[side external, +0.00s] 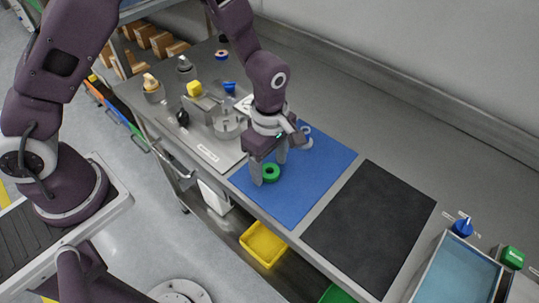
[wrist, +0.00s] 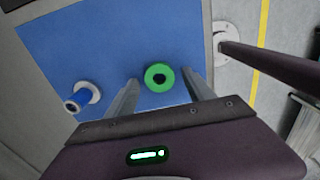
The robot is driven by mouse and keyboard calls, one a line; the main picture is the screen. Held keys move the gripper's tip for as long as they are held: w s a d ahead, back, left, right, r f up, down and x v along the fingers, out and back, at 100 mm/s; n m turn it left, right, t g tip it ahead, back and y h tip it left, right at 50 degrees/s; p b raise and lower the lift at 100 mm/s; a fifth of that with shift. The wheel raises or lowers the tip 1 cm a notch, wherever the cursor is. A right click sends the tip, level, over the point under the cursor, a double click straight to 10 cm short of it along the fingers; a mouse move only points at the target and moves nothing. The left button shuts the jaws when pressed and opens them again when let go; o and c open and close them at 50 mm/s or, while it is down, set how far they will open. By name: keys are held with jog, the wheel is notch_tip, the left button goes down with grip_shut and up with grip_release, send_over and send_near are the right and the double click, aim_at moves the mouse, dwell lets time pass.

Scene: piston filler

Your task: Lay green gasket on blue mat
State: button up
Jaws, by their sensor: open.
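The green gasket (side external: 270,173) is a ring lying on the blue mat (side external: 310,185), near the mat's left edge in the side external view. In the wrist view the gasket (wrist: 159,77) lies flat on the blue mat (wrist: 75,55), between and just beyond my fingertips. My gripper (side external: 270,170) points down over the mat with its fingers apart, one on each side of the gasket. In the wrist view my gripper (wrist: 160,85) shows a clear gap between each finger and the ring. Part of the mat is hidden behind my gripper.
A dark mat (side external: 370,225) lies to the right, and a steel plate with filler parts (side external: 228,122) to the left. A light blue tray (side external: 455,275) stands at the lower right.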

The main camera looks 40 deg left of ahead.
notch_tip(320, 180, up, 11)
notch_tip(320, 180, up, 12)
jog(key=m+t+h, duration=0.1)
jog(key=m+t, duration=0.1)
jog(key=m, duration=0.5)
send_over(270, 171)
jog(key=s+a, duration=0.6)
jog(key=s+a+r+m+t, duration=0.1)
jog(key=s+a+m, duration=0.2)
jog(key=s+m, duration=0.2)
jog(key=s+a+r+m+t+y, duration=0.1)
jog(key=s+a+r+m+t, duration=0.1)
jog(key=s+m, duration=0.4)
jog(key=shift+s+a+r+t, duration=0.3)
jog(key=shift+s+a, duration=0.2)
jog(key=shift+s, duration=0.2)
